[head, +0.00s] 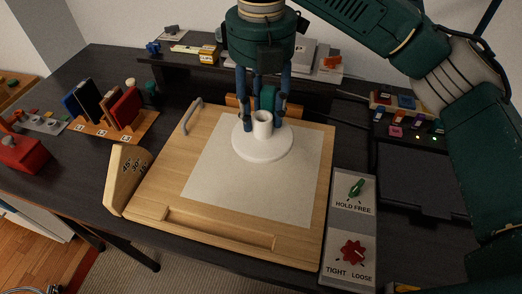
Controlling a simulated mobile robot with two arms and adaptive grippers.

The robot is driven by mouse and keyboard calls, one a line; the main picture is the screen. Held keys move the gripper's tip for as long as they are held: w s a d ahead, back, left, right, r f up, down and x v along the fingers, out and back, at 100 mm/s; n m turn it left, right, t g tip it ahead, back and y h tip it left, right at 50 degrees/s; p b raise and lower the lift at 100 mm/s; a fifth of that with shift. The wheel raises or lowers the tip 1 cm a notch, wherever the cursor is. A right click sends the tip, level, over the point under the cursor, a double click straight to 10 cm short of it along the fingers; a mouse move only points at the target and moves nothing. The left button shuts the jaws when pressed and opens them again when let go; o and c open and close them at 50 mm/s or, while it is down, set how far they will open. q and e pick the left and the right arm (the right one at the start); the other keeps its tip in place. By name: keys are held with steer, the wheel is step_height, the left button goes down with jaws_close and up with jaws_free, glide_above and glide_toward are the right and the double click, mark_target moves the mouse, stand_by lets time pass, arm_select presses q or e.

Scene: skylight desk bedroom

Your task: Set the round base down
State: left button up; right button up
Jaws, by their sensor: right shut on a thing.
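The round base (262,146) is a white disc with a short upright white tube (262,124) at its middle. It is level at the upper part of the pale sheet (240,183) on the wooden board (163,192). I cannot tell whether it touches the sheet. My right gripper (263,116) comes down from above, its dark blue fingers on both sides of the tube, shut on the round base. The fingers hide part of the board's far edge. My left gripper is out of view.
A metal handle (192,116) and a wooden angle block (127,179) stand at the board's left. A panel with a green HOLD/FREE switch (356,187) and a red TIGHT/LOOSE knob (353,252) lies right. A book rack (112,128) stands far left. The sheet's lower part is clear.

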mark_target(263, 127)
steer(key=f, duration=0.5)
steer(key=shift+w+d+p, duration=0.2)
steer(key=shift+w+p, duration=0.1)
step_height(263, 127, down, 7)
steer(key=shift+f+p, duration=0.2)
steer(key=shift+p, duration=0.4)
steer(key=shift+f, duration=0.3)
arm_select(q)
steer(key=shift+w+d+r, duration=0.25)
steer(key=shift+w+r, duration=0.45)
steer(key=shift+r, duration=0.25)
arm_select(e)
steer(key=shift+f, duration=0.15)
steer(key=o, duration=1.3)
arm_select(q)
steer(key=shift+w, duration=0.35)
arm_select(e)
steer(key=shift+o, duration=0.5)
